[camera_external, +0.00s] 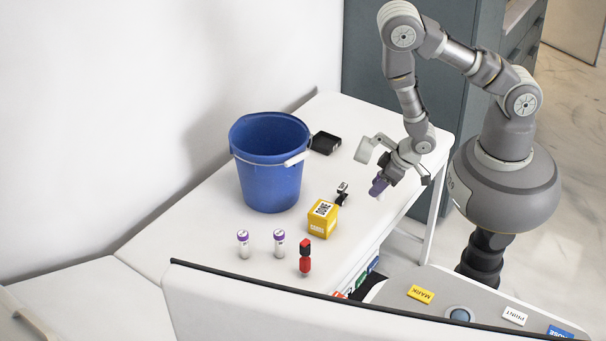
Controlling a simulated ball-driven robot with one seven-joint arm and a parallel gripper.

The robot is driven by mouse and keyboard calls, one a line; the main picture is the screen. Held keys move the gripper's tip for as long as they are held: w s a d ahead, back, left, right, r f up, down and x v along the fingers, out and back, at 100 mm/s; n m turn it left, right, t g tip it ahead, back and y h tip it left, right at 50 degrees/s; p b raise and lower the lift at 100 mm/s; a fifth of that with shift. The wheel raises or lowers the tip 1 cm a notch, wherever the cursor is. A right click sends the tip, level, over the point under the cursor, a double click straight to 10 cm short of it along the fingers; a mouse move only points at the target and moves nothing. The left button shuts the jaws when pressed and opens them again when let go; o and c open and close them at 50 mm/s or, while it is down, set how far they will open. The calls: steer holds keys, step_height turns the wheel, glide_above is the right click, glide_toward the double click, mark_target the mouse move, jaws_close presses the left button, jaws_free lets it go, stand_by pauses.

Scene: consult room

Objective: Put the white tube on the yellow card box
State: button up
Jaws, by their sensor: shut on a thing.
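The yellow card box (320,226) sits on the white table, with a black-and-white code on its top. My gripper (383,178) is to the right of the box, above the table's right part and apart from the box. Two other white tubes with purple caps, a left one (243,246) and a right one (279,246), stand upright on the table left of the box.
A blue bucket (268,175) stands behind the box. A red-and-black bottle (305,262) stands in front of it. A small black-and-silver object (342,194) lies between box and gripper. A black tray (326,143) lies farther back. A dark-edged white panel (250,305) crosses the front.

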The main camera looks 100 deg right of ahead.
steer(key=w+d+b, duration=0.1)
steer(key=w, duration=0.4)
steer(key=w+d+f+b, duration=0.1)
steer(key=w+d+b, duration=0.1)
steer(key=w, duration=0.3)
steer(key=w+d+b, duration=0.1)
steer(key=w+b, duration=0.1)
steer(key=w, duration=0.3)
steer(key=shift+d+f, duration=0.25)
steer(key=shift+w+f, duration=0.1)
steer(key=shift+w, duration=0.1)
steer(key=shift+f+b, duration=0.8)
steer(key=shift+f, duration=0.85)
steer(key=shift+f, duration=0.15)
steer(key=o, duration=1)
